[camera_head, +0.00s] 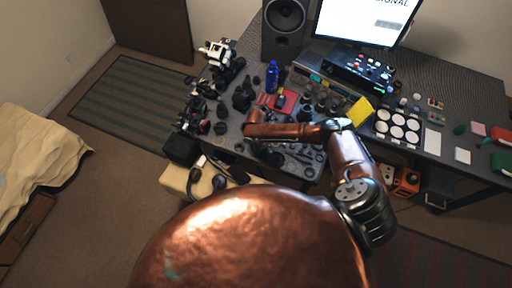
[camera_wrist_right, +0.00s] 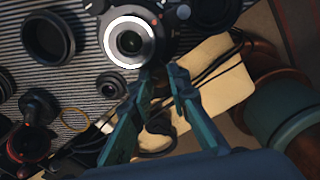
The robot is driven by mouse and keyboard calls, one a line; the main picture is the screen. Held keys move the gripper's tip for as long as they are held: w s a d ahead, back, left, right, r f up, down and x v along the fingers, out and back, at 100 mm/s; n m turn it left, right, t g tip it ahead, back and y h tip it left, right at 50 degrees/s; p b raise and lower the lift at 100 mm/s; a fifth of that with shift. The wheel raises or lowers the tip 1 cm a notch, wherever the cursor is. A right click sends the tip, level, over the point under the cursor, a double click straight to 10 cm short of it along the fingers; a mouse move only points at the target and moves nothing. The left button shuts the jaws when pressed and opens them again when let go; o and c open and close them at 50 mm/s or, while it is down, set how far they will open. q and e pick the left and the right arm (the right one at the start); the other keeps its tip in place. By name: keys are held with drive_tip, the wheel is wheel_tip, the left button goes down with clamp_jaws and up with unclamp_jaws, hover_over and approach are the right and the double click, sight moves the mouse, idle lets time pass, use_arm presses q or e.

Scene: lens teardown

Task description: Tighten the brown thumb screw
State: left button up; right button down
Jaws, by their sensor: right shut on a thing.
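My right gripper (camera_wrist_right: 160,72) has its two teal fingers close together at the lower edge of a dark lens assembly with a bright white ring (camera_wrist_right: 130,42). It is shut on a small dark part between the tips. The fingers mostly hide this part, and I cannot make out whether it is the brown thumb screw. In the head view my copper right arm reaches in from the right, and its gripper (camera_head: 268,152) is small and dark over the front of the desk. I cannot pick out the brown thumb screw elsewhere. My left gripper is not in view.
A large dark lens ring (camera_wrist_right: 47,37) and a small round part (camera_wrist_right: 110,86) lie on the striped mat, with a dark red knobbed part (camera_wrist_right: 28,142) at lower left. A blue bottle (camera_head: 272,76), a yellow card (camera_head: 360,111) and a monitor (camera_head: 365,22) are farther back. The desk is crowded.

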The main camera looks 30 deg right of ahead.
drive_tip(key=shift+m+p, duration=0.35)
drive_tip(key=shift+m, duration=0.75)
drive_tip(key=shift+d, duration=0.1)
drive_tip(key=c, duration=1.8)
unclamp_jaws()
drive_tip(key=shift+r, duration=0.15)
wheel_tip(320, 180, up, 12)
drive_tip(key=shift+f, duration=0.1)
